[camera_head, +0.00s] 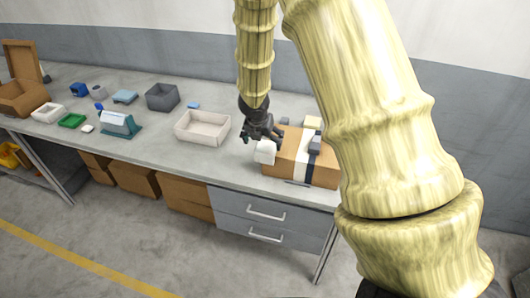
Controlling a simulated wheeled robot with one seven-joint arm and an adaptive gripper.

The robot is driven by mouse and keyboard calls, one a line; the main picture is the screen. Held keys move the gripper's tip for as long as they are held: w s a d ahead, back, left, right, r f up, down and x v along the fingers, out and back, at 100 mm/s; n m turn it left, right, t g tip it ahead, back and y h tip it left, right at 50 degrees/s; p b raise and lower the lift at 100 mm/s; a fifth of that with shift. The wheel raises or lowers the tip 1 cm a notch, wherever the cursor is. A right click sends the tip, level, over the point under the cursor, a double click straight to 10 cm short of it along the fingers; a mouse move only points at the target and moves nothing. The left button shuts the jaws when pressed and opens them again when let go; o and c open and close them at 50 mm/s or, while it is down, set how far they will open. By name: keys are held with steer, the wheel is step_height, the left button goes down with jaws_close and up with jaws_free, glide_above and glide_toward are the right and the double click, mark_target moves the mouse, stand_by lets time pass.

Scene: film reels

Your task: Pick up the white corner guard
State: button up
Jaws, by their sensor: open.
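A white corner guard (265,152) sits at the left end of a brown cardboard box (286,163) on the bench. It looks like a small white block against the box's upper left corner. My gripper (263,137) is dark and open, and hangs directly above and behind the corner guard in the picture. Its fingers are small here, and I cannot tell whether they touch the guard. Part of the box's right end is hidden behind my arm.
A white bin (203,127) stands left of the box, with a dark grey bin (162,97) behind it. Small items crowd the left of the bench (158,145). A grey block (315,144) and a cream block (313,122) are near the box's right side.

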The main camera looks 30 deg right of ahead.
mark_target(266, 148)
steer(key=shift+s+b+x, duration=0.1)
steer(key=shift+b+x, duration=0.25)
steer(key=shift+x, duration=0.8)
steer(key=shift+s+b+x, duration=0.15)
steer(key=shift+b+x, duration=0.15)
steer(key=shift+x, duration=0.85)
steer(key=shift+w+d+f, duration=0.15)
steer(key=shift+f, duration=0.35)
steer(key=c, duration=1.1)
